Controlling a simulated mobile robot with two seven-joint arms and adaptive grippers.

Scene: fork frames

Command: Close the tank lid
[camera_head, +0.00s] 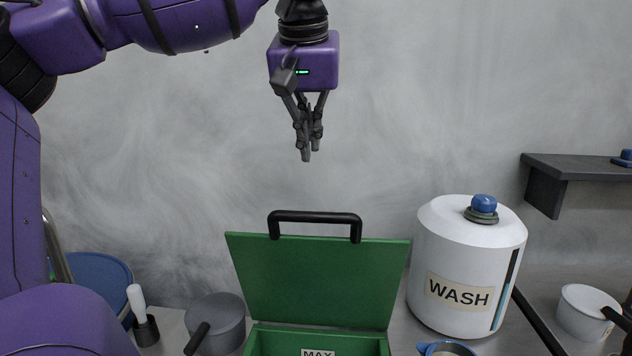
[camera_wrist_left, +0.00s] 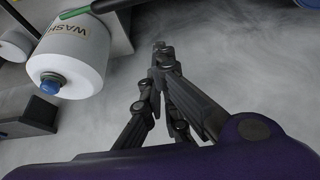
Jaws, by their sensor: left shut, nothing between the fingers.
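The green tank (camera_head: 258,343) stands on the counter at the bottom middle of the head view, with a label reading MAX inside. Its green lid (camera_head: 318,285) stands open, raised nearly upright at the back, with a black handle (camera_head: 315,217) on its top edge. My left gripper (camera_head: 307,157) is shut and empty, pointing down, in the air above the lid handle and apart from it. In the left wrist view its fingers (camera_wrist_left: 160,46) are closed together against the grey wall. My right gripper is not in view.
A white WASH canister (camera_head: 455,267) with a blue cap stands right of the lid. A grey pan (camera_head: 215,317) and a white-handled brush (camera_head: 137,303) stand to the left. A white pot (camera_head: 583,313) and a dark wall shelf (camera_head: 575,168) are at the right. The air around the gripper is clear.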

